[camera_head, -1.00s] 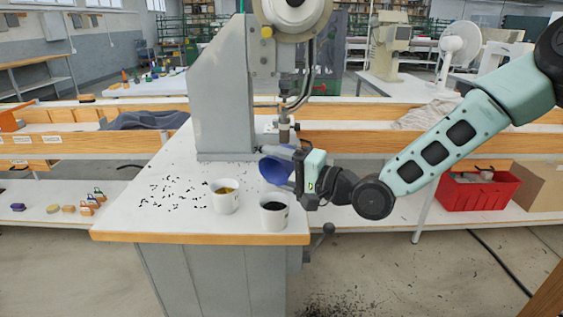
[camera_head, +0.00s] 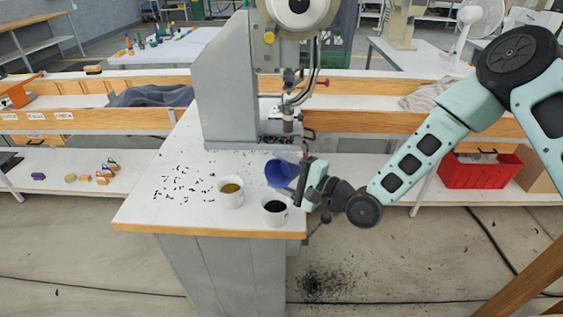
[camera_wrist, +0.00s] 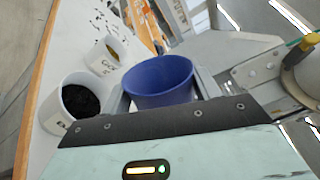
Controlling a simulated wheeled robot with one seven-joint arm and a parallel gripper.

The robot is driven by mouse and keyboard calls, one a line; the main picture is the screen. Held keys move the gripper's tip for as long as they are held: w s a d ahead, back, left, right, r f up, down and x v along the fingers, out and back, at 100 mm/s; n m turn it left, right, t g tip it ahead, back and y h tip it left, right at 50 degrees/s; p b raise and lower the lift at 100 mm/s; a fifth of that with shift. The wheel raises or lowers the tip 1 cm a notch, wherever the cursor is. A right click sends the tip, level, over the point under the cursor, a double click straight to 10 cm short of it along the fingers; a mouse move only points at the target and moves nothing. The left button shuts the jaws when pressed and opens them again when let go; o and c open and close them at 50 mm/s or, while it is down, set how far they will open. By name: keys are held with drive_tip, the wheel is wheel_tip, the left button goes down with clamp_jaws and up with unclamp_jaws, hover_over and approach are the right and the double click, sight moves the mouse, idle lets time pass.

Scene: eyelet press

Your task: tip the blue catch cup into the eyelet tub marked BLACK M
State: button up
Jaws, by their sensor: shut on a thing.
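The blue catch cup (camera_head: 280,173) is tilted, its open mouth facing left in the head view. My gripper (camera_head: 298,178) is shut on it and holds it above the table, behind the tub of black eyelets. In the wrist view the cup (camera_wrist: 160,82) sits between the fingers, and the part of its inside that shows looks empty. A white tub with black contents (camera_head: 276,212) stands upright near the table's front right corner; it also shows in the wrist view (camera_wrist: 62,110). Its marking is too small to read. A white tub with brassy contents (camera_head: 230,196) stands to its left.
The grey eyelet press (camera_head: 228,90) stands behind the cup. Black eyelets (camera_head: 182,183) lie scattered on the white tabletop (camera_head: 150,208) at left. A dark scatter (camera_head: 325,283) lies on the floor. A red crate (camera_head: 480,170) is on the shelf at right.

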drive_tip(key=m+p, duration=0.1)
drive_tip(key=r+m+p, duration=0.1)
drive_tip(key=m, duration=0.1)
drive_tip(key=w+m+p, duration=0.1)
drive_tip(key=m, duration=0.1)
drive_tip(key=shift+d+r, duration=0.25)
drive_tip(key=shift+r, duration=0.15)
drive_tip(key=shift+d+f+m, duration=0.1)
drive_tip(key=shift+f+m, duration=0.05)
drive_tip(key=shift+m, duration=0.85)
drive_tip(key=m, duration=0.3)
drive_tip(key=shift+f+m, duration=0.35)
drive_tip(key=shift+m, duration=0.05)
drive_tip(key=m+b, duration=0.1)
drive_tip(key=m, duration=0.2)
drive_tip(key=shift+s, duration=0.1)
